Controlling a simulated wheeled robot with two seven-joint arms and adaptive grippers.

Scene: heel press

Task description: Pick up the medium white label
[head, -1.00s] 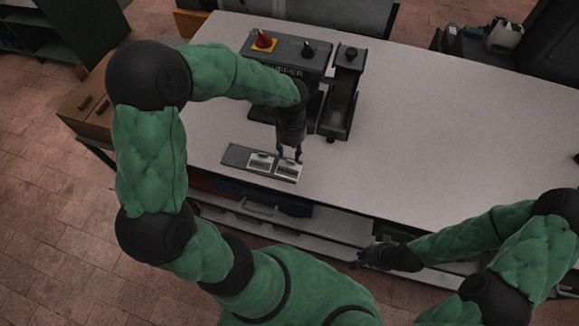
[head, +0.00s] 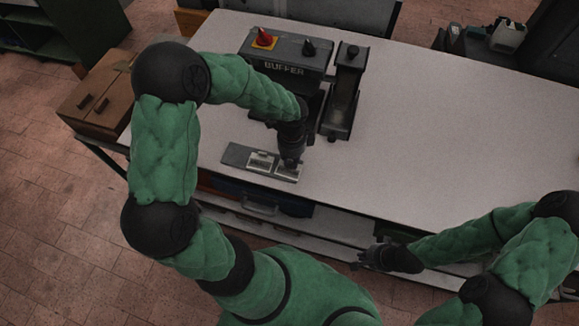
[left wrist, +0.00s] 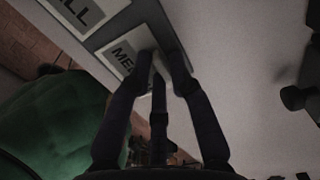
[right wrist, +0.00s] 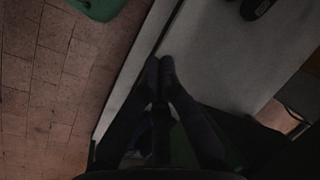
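The medium white label (head: 290,175) lies at the right end of a grey holder strip (head: 237,155) near the table's front edge. In the left wrist view, the label (left wrist: 120,54) shows the letters "ME", and the rest is behind a finger. My left gripper (head: 291,165) points down over it and partly hides it. Its fingertips (left wrist: 162,62) are slightly apart at the label, with a pale patch between them. I cannot tell whether they grip it. My right gripper (head: 362,258) is low in front of the table, its fingertips (right wrist: 160,64) together and empty.
Another white label (head: 260,161), ending in "LL", lies beside it on the strip. The buffer machine (head: 285,68) with a red knob stands behind, with a dark upright device (head: 342,95) to its right. The table's right half is clear.

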